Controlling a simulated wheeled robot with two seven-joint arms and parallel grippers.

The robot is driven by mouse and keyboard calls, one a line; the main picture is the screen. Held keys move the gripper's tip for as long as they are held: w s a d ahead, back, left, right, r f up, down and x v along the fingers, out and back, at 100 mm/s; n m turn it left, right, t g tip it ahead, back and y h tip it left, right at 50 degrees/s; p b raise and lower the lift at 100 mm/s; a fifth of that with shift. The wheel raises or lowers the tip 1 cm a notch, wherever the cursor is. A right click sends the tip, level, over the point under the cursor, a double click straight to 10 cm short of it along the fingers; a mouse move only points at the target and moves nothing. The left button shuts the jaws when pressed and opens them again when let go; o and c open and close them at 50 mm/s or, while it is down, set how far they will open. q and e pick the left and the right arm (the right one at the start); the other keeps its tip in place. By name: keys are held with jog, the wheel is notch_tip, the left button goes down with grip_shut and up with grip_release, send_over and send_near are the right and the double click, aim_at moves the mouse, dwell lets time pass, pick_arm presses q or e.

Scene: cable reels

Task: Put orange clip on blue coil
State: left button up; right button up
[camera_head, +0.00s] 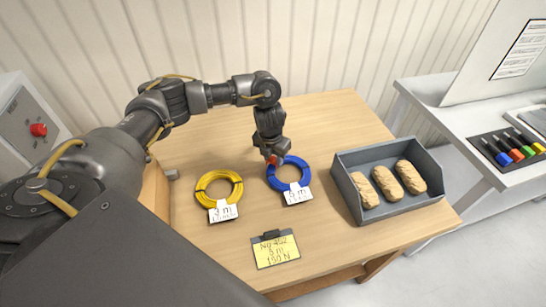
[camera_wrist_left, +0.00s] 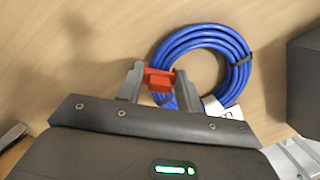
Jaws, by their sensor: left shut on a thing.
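The blue coil (camera_head: 279,184) lies flat on the table with a white tag on its near side. It also shows in the left wrist view (camera_wrist_left: 203,33), with a black tie on its right side. My left gripper (camera_head: 274,158) is over the far-left part of the blue coil. In the left wrist view the gripper (camera_wrist_left: 160,82) is shut on the orange clip (camera_wrist_left: 159,79), which overlaps the coil's near-left edge. I cannot tell whether the clip touches the coil. In the head view only a small bit of the clip (camera_head: 274,160) shows. My right gripper is not in view.
A yellow coil (camera_head: 238,190) with a tag lies left of the blue one. A yellow note card (camera_head: 276,250) lies in front. A grey tray (camera_head: 372,214) with loaves stands at right. A side table holds coloured markers (camera_head: 505,150). A box with a red knob (camera_head: 38,130) is at left.

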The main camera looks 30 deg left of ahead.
pick_arm(q)
jog(key=shift+f, duration=0.2)
jog(key=shift+f+b, duration=0.3)
jog(key=shift+b, duration=0.1)
jog(key=shift+s+f, duration=0.1)
dwell(0.5)
jog(key=o, duration=1.3)
notch_tip(320, 180, up, 7)
jog(key=p, duration=0.6)
jog(key=shift+p, duration=0.3)
